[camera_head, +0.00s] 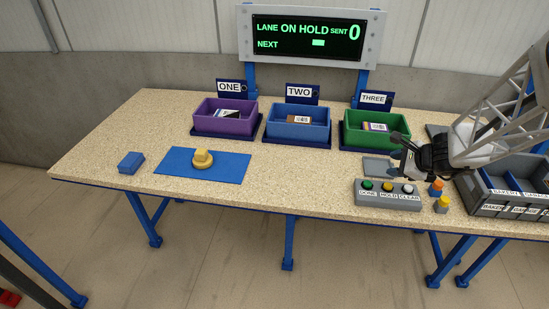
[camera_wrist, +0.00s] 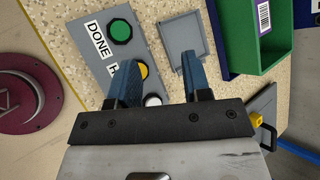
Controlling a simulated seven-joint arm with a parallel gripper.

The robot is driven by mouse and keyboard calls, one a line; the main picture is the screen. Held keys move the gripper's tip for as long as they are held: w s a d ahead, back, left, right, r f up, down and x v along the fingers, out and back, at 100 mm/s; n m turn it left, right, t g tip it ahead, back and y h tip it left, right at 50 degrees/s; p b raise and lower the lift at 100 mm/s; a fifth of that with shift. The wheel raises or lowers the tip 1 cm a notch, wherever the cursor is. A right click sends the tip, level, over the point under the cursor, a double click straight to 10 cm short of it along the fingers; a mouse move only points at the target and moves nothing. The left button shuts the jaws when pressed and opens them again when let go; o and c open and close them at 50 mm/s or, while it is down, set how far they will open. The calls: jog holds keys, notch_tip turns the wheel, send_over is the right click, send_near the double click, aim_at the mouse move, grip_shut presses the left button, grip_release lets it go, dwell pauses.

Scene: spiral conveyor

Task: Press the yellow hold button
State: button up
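The yellow hold button (camera_head: 388,187) is the middle one of three on a grey button box (camera_head: 388,201), between a green button (camera_head: 367,185) and a white one (camera_head: 408,189). My gripper (camera_head: 396,152) is above and behind the box, apart from it. In the wrist view, my gripper (camera_wrist: 158,62) has its two blue-grey fingers spread, with nothing between them. The yellow button (camera_wrist: 145,70) shows there just beside the left finger, which partly hides it and the HOLD label. The display (camera_head: 308,37) reads "LANE ON HOLD" and "SENT 0".
Purple (camera_head: 208,119), blue (camera_head: 281,126) and green (camera_head: 356,134) bins stand behind. A grey plate (camera_head: 376,166) lies behind the box. Small orange-and-blue and yellow pieces (camera_head: 442,204) stand right of it, before a grey divided crate (camera_head: 482,204). A blue mat (camera_head: 232,168) holds a yellow object.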

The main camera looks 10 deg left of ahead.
jog(key=o, duration=0.4)
jog(key=shift+o, duration=0.2)
jog(key=shift+a, duration=0.1)
jog(key=w+a+g, duration=0.3)
jog(key=w+a, duration=0.2)
jog(key=a, duration=0.7)
jog(key=g+h, duration=0.4)
jog(key=h, duration=0.2)
send_over(200, 151)
jog(key=shift+n, duration=0.3)
jog(key=shift+f, duration=0.15)
jog(key=shift+f, duration=1.25)
